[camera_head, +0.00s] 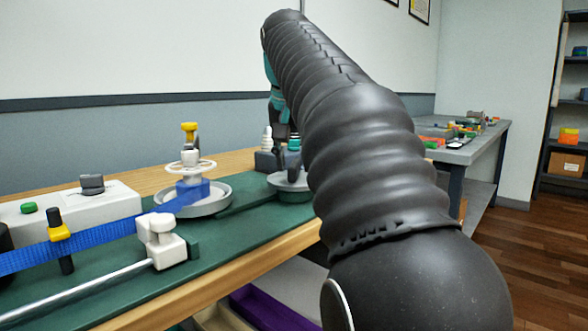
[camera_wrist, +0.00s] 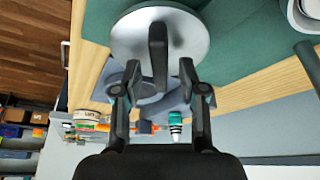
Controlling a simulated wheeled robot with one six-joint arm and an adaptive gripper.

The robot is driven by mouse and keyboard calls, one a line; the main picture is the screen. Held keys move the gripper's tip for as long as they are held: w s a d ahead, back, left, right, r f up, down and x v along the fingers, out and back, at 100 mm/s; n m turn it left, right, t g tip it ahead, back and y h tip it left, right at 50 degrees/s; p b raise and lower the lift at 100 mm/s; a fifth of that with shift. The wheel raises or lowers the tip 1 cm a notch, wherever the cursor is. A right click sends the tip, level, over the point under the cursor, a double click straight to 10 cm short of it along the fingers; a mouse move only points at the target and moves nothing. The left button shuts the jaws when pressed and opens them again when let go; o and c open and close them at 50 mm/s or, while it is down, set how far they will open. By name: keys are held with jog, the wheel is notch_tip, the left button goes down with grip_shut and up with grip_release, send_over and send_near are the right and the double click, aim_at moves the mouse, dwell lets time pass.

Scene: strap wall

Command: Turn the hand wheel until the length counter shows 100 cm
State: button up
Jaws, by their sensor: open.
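The hand wheel is a silver disc (camera_wrist: 125,38) with an upright black handle (camera_wrist: 158,50), seen in the wrist view. My gripper (camera_wrist: 159,78) is open, with one finger on each side of the handle; I cannot tell whether either touches it. In the head view the wheel (camera_head: 291,193) is partly hidden behind my arm, at the far part of the green mat. A blue strap (camera_head: 100,237) runs along the mat to a spool with a white ring (camera_head: 190,166) on top. I see no readable length counter.
A white block (camera_head: 161,240) with a rod sits at the mat's front. A grey table (camera_head: 470,150) with loose items stands behind.

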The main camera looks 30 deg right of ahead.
jog(key=shift+w+d+f, duration=0.1)
jog(key=shift+w+f, duration=0.05)
jog(key=shift+f, duration=0.2)
grip_shut()
jog(key=shift+r+p, duration=0.1)
jog(key=shift+p, duration=0.2)
jog(key=shift+r+m+g+h+p, duration=0.1)
jog(key=shift+m+g+h+p, duration=0.2)
jog(key=shift+m+p, duration=0.7)
jog(key=m+p, duration=0.2)
jog(key=shift+m+g+h, duration=0.3)
jog(key=shift+w+m, duration=0.1)
jog(key=shift+m, duration=0.4)
jog(key=shift+f, duration=0.2)
